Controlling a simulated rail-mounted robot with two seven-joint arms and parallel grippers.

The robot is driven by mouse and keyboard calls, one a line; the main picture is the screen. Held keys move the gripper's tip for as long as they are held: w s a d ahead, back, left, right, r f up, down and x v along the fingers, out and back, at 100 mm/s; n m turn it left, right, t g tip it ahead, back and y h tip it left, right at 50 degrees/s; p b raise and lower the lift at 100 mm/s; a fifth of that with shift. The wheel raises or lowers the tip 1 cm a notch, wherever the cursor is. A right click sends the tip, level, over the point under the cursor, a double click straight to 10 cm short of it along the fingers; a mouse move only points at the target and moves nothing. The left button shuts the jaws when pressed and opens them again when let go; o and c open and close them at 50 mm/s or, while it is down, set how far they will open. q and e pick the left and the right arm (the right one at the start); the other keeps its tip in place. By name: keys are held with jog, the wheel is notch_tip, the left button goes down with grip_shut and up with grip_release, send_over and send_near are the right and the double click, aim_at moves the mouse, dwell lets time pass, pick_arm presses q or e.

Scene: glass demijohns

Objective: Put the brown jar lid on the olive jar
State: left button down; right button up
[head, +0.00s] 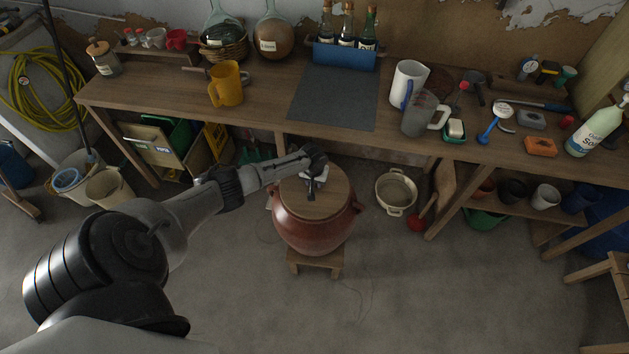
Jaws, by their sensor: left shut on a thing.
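The olive jar (312,233) is a large, glossy red-brown clay pot with side handles. It stands upright on a low wooden stool (318,262) in front of the bench. The brown jar lid (322,207) is a round wooden disc over the jar's mouth, roughly level. I cannot tell from above whether it rests on the rim or is held just over it. My left gripper (312,184) reaches in from the left above the lid's middle and is shut on the lid, at its grip. The gripper hides that grip and part of the lid's far side. My right gripper is out of view.
The wooden bench (265,115) runs behind the jar, with a yellow jug (228,85), a grey mat (335,97) and a measuring jug (418,115) on it. A cream basin (396,191) stands on the floor to the right. The floor in front is clear.

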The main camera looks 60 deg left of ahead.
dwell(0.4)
pick_arm(q)
jog(key=c, duration=1.1)
grip_release()
jog(key=o, duration=0.7)
jog(key=shift+f, duration=0.1)
notch_tip(320, 180, up, 2)
jog(key=shift+d+p, duration=0.1)
jog(key=shift+p, duration=1.05)
jog(key=r+p, duration=0.1)
jog(key=p, duration=0.1)
jog(key=r+p, duration=0.4)
jog(key=shift+s+d, duration=0.2)
jog(key=shift+s, duration=0.1)
